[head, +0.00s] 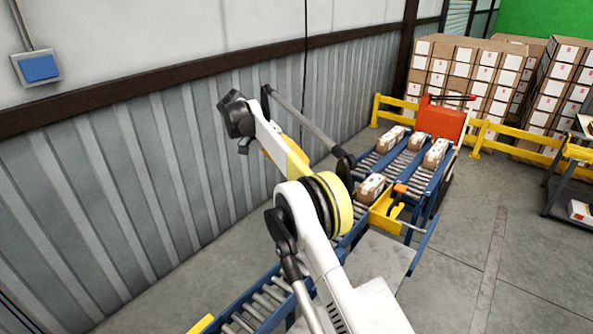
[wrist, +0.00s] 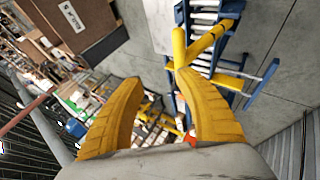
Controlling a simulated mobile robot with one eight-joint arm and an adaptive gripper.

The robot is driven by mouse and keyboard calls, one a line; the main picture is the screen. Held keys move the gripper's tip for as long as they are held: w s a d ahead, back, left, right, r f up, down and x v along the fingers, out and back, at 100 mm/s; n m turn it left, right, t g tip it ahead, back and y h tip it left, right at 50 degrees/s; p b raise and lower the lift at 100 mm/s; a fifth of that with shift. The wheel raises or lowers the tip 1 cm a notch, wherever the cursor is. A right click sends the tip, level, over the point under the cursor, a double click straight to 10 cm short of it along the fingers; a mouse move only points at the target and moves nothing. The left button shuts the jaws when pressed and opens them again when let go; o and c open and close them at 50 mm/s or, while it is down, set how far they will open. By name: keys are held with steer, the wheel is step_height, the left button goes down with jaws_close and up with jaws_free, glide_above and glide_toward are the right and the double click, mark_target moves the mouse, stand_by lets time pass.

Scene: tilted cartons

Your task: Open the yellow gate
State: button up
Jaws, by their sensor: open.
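A yellow bar with a post, which looks like the gate (wrist: 205,42), shows at the top of the wrist view. My gripper (wrist: 158,77) has two thick yellow fingers spread apart with nothing between them. The gate appears beyond the right fingertip, and I see no contact. In the head view my arm hides the fingers, and I cannot tell their distance from the gate.
Blue-framed roller conveyors (head: 405,165) carry more cartons (head: 435,152). A red-orange box (head: 440,120) stands at their far end. Yellow railings (head: 495,130) and stacked cartons (head: 470,75) are behind. A corrugated wall (head: 150,165) runs along the left.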

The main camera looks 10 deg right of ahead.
steer(key=shift+d+f, duration=0.1)
steer(key=c, duration=0.6)
steer(key=d+f+y, duration=0.1)
steer(key=s+d+f+m+y+b, duration=0.1)
steer(key=d+f+m+y, duration=0.1)
steer(key=d+f+y, duration=0.1)
steer(key=shift+s+d+f+t, duration=0.1)
steer(key=shift+s+t, duration=0.2)
steer(key=shift+s, duration=0.05)
jaws_close()
steer(key=s+d+f+m+t+y+b, duration=0.2)
steer(key=s+d+m+t+y+b, duration=0.35)
steer(key=s+m+t+y, duration=0.95)
steer(key=w+a+f+m+g+h+b, duration=0.1)
steer(key=w+a+f+g, duration=0.1)
steer(key=w, duration=0.3)
steer(key=w+a+f+m+g+h+b, duration=0.1)
steer(key=w+a+f+h, duration=0.1)
steer(key=w+a, duration=0.2)
steer(key=shift+w+a+m+g+h, duration=0.15)
steer(key=shift+w+m+g+h, duration=0.2)
steer(key=shift+w, duration=0.8)
